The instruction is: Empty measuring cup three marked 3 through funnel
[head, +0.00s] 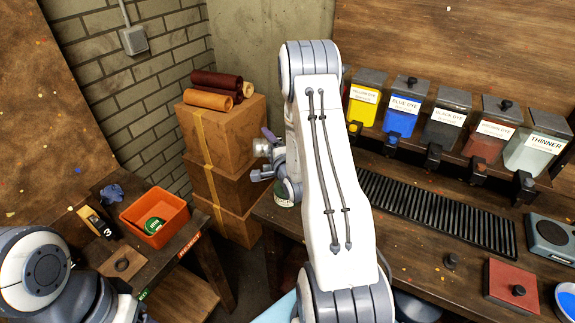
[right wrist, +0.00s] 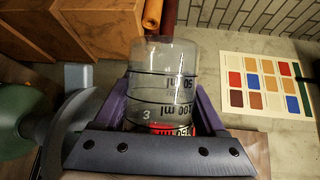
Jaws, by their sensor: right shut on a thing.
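My right gripper (head: 264,157) is shut on a clear measuring cup (right wrist: 165,68), with a purple finger on each side of it in the right wrist view. The cup bears a 3 and black lines with 50 ml and 100 ml lettering. A red patch with white lettering shows low on it; I cannot tell whether any liquid is inside. In the head view the cup is small, left of my right arm. A rounded green thing (right wrist: 20,112) stands at the left of the wrist view; I cannot make out a funnel. My left gripper is out of view.
An orange tray (head: 180,215) holds a green round item on the left table. Stacked cardboard boxes (head: 245,120) with leather rolls stand behind. Labelled dye tanks (head: 400,108), a ribbed black mat (head: 435,210) and a red pad (head: 505,280) are on the right. A colour chart (right wrist: 265,85) lies near the cup.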

